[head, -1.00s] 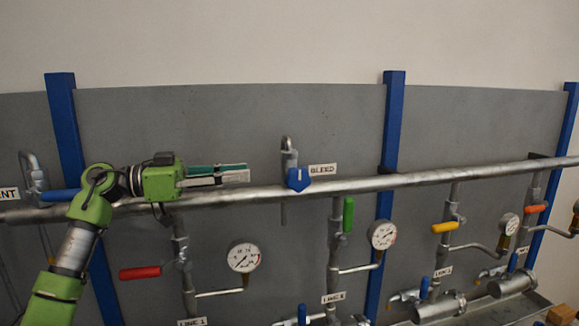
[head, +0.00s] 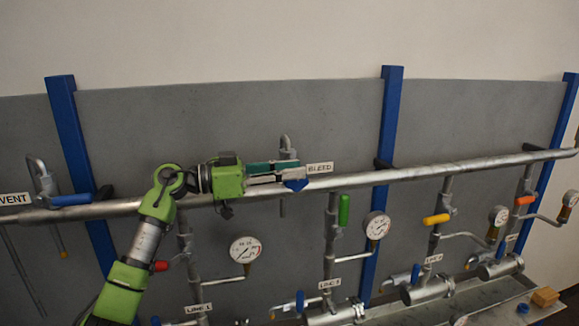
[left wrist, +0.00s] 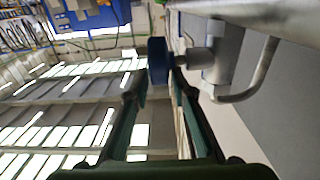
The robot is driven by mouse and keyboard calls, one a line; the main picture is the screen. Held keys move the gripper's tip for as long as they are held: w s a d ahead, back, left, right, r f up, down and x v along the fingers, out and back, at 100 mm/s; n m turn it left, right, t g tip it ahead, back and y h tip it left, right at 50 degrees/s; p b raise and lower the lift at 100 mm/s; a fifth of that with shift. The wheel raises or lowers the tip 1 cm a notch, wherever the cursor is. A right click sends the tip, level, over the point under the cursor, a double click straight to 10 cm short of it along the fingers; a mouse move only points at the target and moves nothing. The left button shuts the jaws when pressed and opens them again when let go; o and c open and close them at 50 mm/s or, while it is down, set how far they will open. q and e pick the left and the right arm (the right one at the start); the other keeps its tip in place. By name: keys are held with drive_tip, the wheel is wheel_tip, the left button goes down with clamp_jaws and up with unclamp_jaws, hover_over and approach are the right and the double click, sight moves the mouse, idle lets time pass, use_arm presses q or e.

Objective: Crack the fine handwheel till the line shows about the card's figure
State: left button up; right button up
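The blue handwheel (head: 295,184) of the BLEED valve sits on the long pipe, partly hidden by my left gripper (head: 290,172) in the head view. In the left wrist view the blue wheel (left wrist: 158,61) stands edge-on between the tips of my left gripper (left wrist: 158,80). The two green fingers are apart, with a narrow gap seen on each side of the wheel. I cannot tell how far they reach over it. The dial gauges (head: 246,250) and (head: 377,226) are too small to read. No card with a legible figure shows. My right gripper is not in view.
The long pipe (head: 420,173) runs just below my left gripper. Valves with red (head: 160,265), green (head: 344,210), yellow (head: 436,219) and orange (head: 525,200) levers hang under it. A VENT valve's blue lever (head: 70,200) is at left. Blue posts (head: 385,125) stand behind.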

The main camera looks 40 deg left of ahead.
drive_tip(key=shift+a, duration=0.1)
use_arm(q)
clamp_jaws()
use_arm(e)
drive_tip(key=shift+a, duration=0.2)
use_arm(q)
drive_tip(key=shift+f, duration=0.1)
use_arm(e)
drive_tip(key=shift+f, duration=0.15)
